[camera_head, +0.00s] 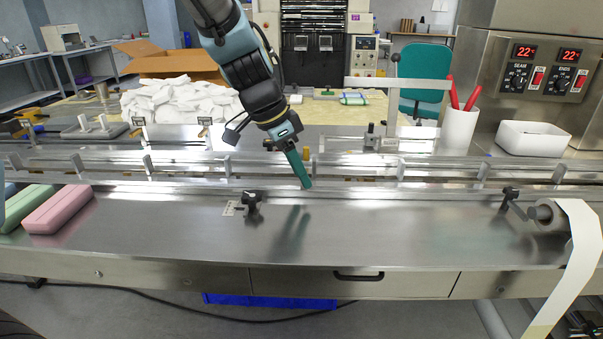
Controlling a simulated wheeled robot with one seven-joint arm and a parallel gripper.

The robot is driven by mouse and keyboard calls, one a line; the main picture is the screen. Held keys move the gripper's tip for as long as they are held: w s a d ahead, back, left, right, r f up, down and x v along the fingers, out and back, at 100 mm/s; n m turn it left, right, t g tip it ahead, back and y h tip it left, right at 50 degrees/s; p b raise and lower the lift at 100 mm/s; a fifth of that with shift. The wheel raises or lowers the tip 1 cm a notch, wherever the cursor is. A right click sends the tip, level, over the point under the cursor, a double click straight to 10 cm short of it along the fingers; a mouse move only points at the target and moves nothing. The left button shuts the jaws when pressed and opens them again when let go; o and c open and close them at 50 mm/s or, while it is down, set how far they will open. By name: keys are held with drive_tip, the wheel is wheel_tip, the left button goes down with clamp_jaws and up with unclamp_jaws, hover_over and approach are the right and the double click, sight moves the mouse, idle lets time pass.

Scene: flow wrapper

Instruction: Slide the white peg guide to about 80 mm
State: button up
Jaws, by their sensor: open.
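A small white scale plate (231,208) lies on the steel table beside a black knob clamp (251,201). My gripper (305,184) points down over the front rail, to the right of the clamp and apart from it. Its teal fingers overlap in this view, so the gap between them is hidden. Nothing shows in them.
Long clear rails (400,163) cross behind the steel table (400,230). Pink (60,209) and green (24,204) packs lie at left. The table's middle is clear.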

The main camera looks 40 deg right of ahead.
drive_tip(key=shift+x, duration=0.75)
drive_tip(key=shift+c, duration=0.4)
clamp_jaws()
idle(0.5)
